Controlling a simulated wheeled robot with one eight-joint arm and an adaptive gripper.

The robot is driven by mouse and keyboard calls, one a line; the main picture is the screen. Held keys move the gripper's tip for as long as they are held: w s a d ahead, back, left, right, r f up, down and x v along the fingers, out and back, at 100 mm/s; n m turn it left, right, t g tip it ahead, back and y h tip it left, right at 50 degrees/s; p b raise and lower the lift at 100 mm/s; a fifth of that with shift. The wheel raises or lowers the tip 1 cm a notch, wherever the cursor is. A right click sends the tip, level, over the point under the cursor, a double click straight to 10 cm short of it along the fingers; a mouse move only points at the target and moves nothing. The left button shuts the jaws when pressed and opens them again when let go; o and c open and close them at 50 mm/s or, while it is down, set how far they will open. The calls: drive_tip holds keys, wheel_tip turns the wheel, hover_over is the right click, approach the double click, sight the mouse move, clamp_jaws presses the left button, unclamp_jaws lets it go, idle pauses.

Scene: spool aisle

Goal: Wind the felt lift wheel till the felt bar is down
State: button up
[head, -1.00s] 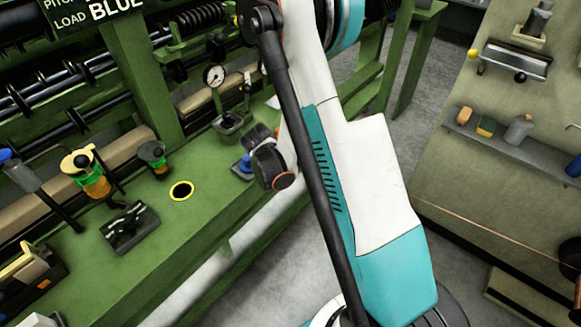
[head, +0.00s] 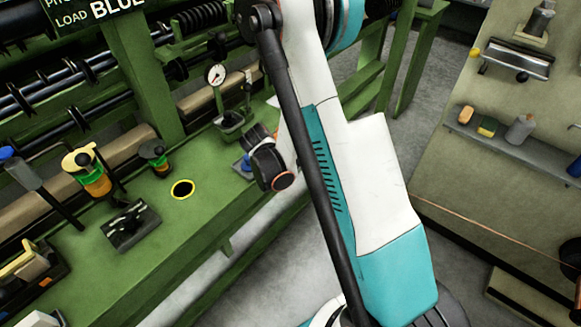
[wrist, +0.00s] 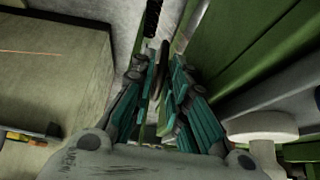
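In the wrist view my gripper (wrist: 166,88) has its two teal-padded fingers reaching forward, with a narrow gap between them. A thin brownish-grey edge (wrist: 164,72) stands in that gap. It may be the rim of the felt lift wheel seen edge-on, but I cannot tell for sure, nor whether the fingers press on it. In the head view my own arm covers that area, so the gripper and the wheel do not show. I cannot make out the felt bar for certain.
A beige bench (wrist: 55,75) is left in the wrist view. A pale round-capped roll (wrist: 262,124) lies close right of the fingers.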

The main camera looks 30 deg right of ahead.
drive_tip(key=v, duration=1.1)
drive_tip(key=shift+r, duration=0.25)
